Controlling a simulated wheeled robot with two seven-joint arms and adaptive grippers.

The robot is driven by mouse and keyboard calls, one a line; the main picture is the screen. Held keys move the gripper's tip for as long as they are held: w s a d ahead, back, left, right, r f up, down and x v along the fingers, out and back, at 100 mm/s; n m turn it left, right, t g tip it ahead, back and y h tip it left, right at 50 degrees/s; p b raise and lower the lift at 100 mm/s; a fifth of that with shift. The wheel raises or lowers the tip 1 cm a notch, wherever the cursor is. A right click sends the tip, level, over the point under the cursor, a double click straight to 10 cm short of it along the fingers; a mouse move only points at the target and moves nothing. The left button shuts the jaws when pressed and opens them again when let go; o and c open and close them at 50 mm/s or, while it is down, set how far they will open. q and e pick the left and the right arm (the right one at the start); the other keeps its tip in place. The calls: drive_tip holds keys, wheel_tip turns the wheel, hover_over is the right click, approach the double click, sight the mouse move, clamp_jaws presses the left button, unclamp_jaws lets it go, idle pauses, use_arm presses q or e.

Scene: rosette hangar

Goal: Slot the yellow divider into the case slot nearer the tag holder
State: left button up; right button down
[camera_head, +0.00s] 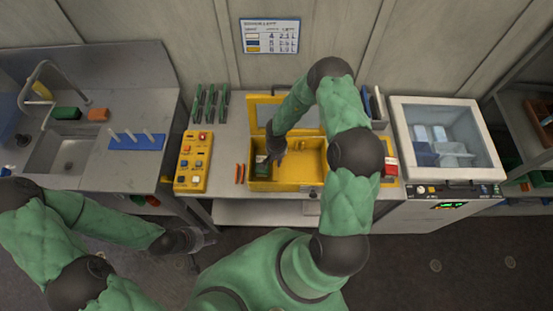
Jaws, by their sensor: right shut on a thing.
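The yellow case (313,158) stands open on the bench, its lid raised at the back. My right gripper (277,155) reaches down into the case's left half. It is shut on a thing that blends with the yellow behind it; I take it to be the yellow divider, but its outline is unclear. A dark green item (261,168) sits in the left end of the case, beside the gripper. The slots are too small or hidden to tell apart. I cannot pick out the tag holder for certain. My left gripper (203,240) hangs low in front of the bench, away from the case; its jaws are unclear.
A yellow button box (193,161) and orange-red sticks (240,173) lie left of the case. Green tools (209,103) stand behind. A red-and-white item (391,170) is right of the case. A sink (70,152) is at left, a glass-lidded machine (446,138) at right.

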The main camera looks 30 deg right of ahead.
drive_tip(key=shift+f, duration=0.35)
idle(0.9)
idle(0.3)
drive_tip(key=c, duration=1)
unclamp_jaws()
drive_tip(key=o, duration=0.4)
